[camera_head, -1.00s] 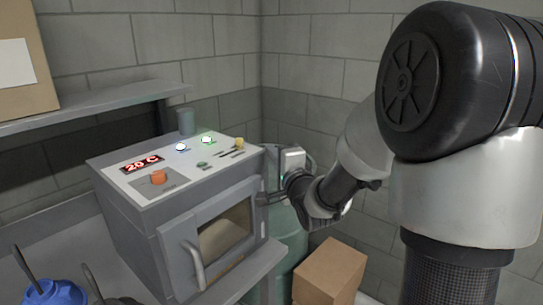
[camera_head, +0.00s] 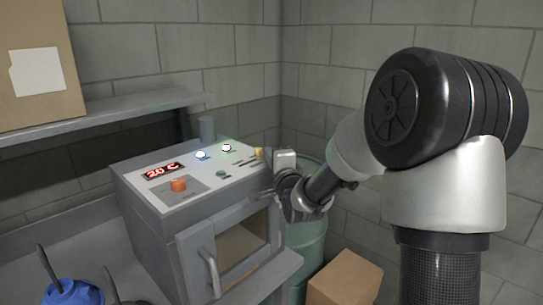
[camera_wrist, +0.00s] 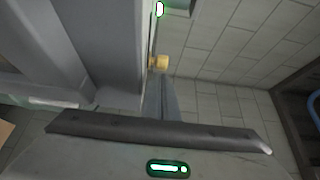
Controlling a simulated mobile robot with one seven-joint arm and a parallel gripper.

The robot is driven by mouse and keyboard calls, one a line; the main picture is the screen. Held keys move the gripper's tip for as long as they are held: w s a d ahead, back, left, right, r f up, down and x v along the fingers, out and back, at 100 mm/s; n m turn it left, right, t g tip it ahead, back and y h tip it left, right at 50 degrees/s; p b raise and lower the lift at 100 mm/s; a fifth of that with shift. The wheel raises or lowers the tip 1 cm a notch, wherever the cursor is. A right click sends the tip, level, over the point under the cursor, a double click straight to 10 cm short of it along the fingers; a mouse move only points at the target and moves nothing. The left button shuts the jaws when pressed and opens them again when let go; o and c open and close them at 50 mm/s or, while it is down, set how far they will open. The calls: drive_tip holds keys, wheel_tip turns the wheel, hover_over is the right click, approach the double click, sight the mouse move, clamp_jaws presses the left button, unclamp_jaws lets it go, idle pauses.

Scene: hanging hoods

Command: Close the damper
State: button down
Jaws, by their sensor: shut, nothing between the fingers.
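The knob also shows in the wrist view (camera_wrist: 162,62), ahead of my gripper. My gripper (camera_head: 266,194) is shut and empty at the furnace's upper right front edge, lower than the knob and apart from it. Whether it touches the furnace is unclear.
The panel has a red display (camera_head: 163,171), an orange knob (camera_head: 179,185) and lit buttons. A shelf (camera_head: 100,115) with a cardboard box (camera_head: 35,100) is at left. A green drum (camera_head: 308,240) and another box (camera_head: 345,279) stand right of the bench. A blue object (camera_head: 75,293) is at lower left.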

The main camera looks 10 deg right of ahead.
sight(253, 171)
drive_tip(key=s+a+b, duration=0.2)
drive_tip(key=a, duration=0.1)
drive_tip(key=s+a+b, duration=0.1)
drive_tip(key=a, duration=0.1)
drive_tip(key=shift+s+f, duration=0.1)
drive_tip(key=shift+s, duration=0.15)
drive_tip(key=shift+s+a, duration=0.2)
